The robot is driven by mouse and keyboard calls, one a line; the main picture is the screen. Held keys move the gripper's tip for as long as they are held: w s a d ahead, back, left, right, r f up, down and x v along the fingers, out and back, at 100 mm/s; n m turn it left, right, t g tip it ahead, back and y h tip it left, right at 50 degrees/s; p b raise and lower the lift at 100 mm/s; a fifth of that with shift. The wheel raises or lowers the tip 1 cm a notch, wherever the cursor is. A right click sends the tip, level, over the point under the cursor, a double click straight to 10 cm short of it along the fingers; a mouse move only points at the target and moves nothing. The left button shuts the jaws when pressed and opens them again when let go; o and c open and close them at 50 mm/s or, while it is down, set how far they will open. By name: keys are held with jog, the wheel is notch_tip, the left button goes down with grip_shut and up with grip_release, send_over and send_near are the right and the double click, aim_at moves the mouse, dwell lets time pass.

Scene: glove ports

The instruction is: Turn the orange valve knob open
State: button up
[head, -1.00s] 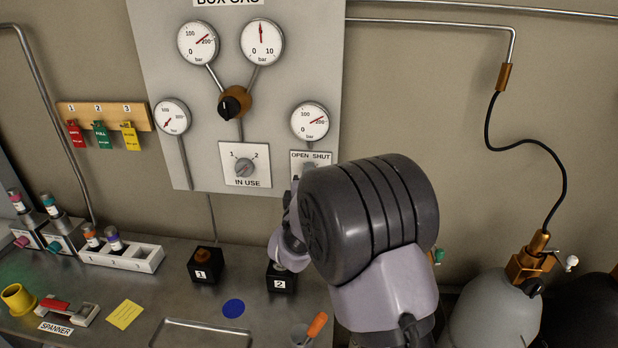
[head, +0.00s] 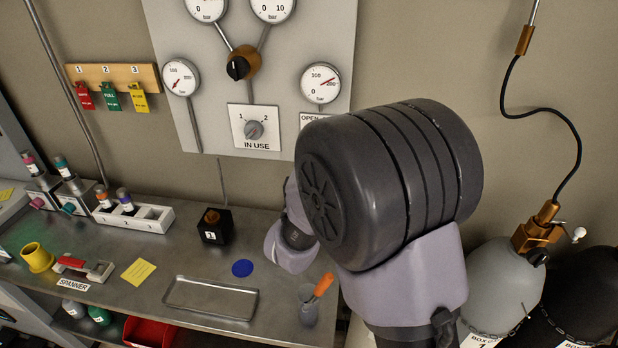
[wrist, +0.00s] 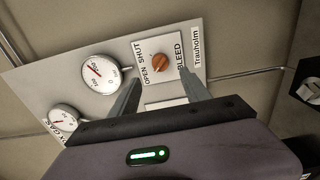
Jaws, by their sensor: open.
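The orange valve knob (wrist: 161,63) shows in the wrist view on a white plate (wrist: 148,46) lettered OPEN, SHUT and BLEED. I cannot tell exactly where the knob points. My gripper (wrist: 160,77) is open and empty. Its two fingers reach towards the plate, one on each side of the knob's line in the picture. The fingertips appear short of the knob; I see no contact. In the head view my arm hides the knob and my fingers, and only the top-left of the OPEN/SHUT plate (head: 312,120) shows.
A gauge (head: 320,83) sits just above the plate; it also shows in the wrist view (wrist: 101,75). The IN USE selector (head: 254,130) is to the left.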

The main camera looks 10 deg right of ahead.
jog(key=v, duration=0.8)
jog(key=shift+s, duration=0.25)
jog(key=s+f+m+g+y+b, duration=0.2)
jog(key=s+m, duration=0.4)
jog(key=s, duration=0.3)
jog(key=s+d+f+m+g+y+b, duration=0.1)
jog(key=s+f+m+g+y+b, duration=0.2)
jog(key=s, duration=0.6)
jog(key=s+f+m+g+y+b, duration=0.2)
jog(key=s+m+g, duration=0.4)
jog(key=s+m, duration=0.3)
jog(key=shift+d+f+m+y+b, duration=0.3)
jog(key=shift+f+m+b, duration=0.3)
jog(key=shift+b, duration=0.35)
